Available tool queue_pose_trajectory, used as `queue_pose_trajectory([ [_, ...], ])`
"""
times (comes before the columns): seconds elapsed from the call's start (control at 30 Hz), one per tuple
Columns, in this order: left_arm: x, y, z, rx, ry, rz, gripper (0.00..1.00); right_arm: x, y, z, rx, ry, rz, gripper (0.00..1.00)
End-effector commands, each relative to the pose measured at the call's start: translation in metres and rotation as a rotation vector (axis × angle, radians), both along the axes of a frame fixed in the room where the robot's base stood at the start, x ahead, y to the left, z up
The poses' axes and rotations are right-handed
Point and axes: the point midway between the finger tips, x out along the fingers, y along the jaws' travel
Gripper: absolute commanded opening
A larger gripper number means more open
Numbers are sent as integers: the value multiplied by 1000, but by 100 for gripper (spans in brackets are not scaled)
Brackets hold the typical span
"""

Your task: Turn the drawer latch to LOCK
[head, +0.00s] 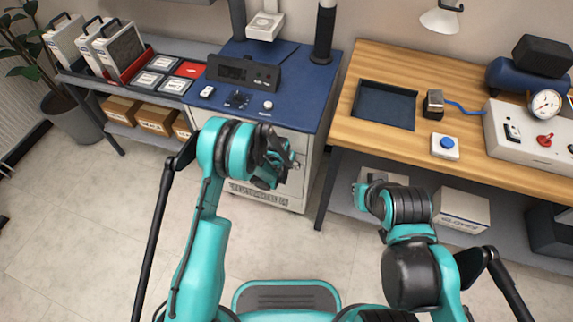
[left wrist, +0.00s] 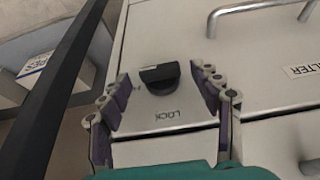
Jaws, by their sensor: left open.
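The drawer latch is a black knob (left wrist: 158,75) on a pale plate with the word LOCK (left wrist: 168,113) printed below it in the left wrist view. The knob's grip bar lies roughly crosswise in that view; I cannot tell which mark it points at. My left gripper (left wrist: 160,79) is open, with one finger on each side of the knob and visible gaps between. In the head view my left gripper (head: 277,160) is in front of the pale drawer cabinet (head: 308,165) and hides the latch. My right gripper (head: 364,192) is by the wooden bench; its fingers are unclear.
A handle (left wrist: 258,10) and a drawer front labelled FILTER (left wrist: 303,70) are beside the latch. The blue-topped marker station (head: 310,85) is above the cabinet. A wooden bench (head: 465,80) stands to the right, a grey shelf unit (head: 85,80) to the left. The floor between is clear.

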Motion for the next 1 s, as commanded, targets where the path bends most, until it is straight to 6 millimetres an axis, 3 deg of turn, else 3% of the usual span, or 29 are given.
queue_pose_trajectory([
  [0.07, 0, 0, 0, 0, 0, 0, 64, 0, 0, 0, 0, 0, 0, 0],
  [0.1, 0, 0, 1, 0, 0, 0, 58, 0, 0, 0, 0, 0, 0, 0],
  [0.27, 0, 0, 1, 0, 0, 0, 16, 0, 0, 0, 0, 0, 0, 0],
  [0.3, 0, 0, 1, 0, 0, 0, 14, 0, 0, 0, 0, 0, 0, 0],
  [0.53, 1, 4, 0, -52, 19, 4, 14, 0, 0, 0, 0, 0, 0, 0],
  [1.0, 4, 13, -3, -457, 150, 1, 14, 0, 0, 0, 0, 0, 0, 0],
])
